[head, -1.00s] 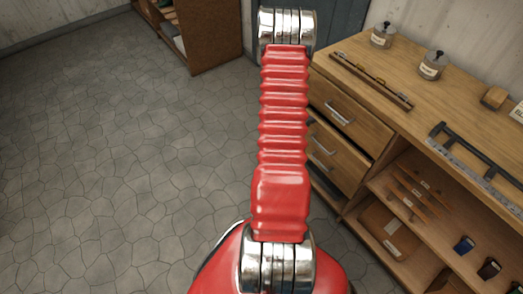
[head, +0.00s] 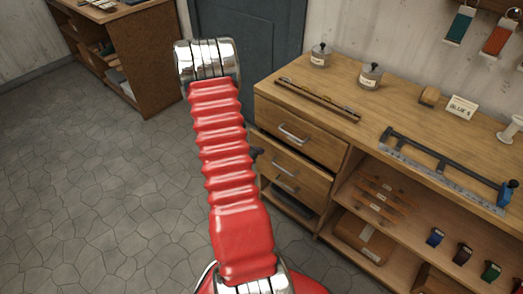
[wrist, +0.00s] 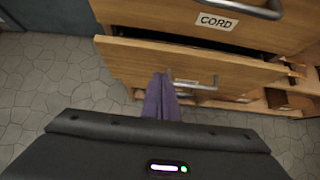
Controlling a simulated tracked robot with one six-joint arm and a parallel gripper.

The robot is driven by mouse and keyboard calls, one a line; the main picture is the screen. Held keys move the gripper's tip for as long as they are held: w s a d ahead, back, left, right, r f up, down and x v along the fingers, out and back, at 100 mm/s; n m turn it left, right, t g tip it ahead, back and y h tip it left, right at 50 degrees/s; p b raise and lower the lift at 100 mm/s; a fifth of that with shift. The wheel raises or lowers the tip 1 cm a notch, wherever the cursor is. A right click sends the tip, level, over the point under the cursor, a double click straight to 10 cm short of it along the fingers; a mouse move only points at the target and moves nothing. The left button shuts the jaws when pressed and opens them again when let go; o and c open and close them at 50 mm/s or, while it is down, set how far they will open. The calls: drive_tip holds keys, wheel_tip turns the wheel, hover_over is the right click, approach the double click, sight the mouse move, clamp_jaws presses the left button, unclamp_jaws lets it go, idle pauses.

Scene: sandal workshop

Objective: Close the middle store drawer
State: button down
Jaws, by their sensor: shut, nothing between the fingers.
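The middle store drawer (wrist: 190,70) stands partly open in the wrist view. A dark gap shows above its wooden front, below the upper drawer labelled CORD (wrist: 170,12). Its metal handle (wrist: 186,85) is on the front. In the head view the middle drawer (head: 306,180) sits under the closed-looking top drawer (head: 300,143), partly behind my red arm. My gripper (wrist: 161,77) is shut and empty, its purple fingers in front of the drawer front, just left of the handle. I cannot tell whether they touch it. The head view mostly hides the gripper behind my arm.
Open shelves (head: 390,215) with small goods are right of the drawers. A grey door (head: 245,45) is behind. The stone floor (head: 90,190) at left is clear.

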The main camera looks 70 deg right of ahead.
drive_tip(key=v, duration=0.7)
drive_tip(key=shift+a, duration=0.15)
drive_tip(key=c, duration=2.5)
unclamp_jaws()
drive_tip(key=shift+w+r, duration=0.1)
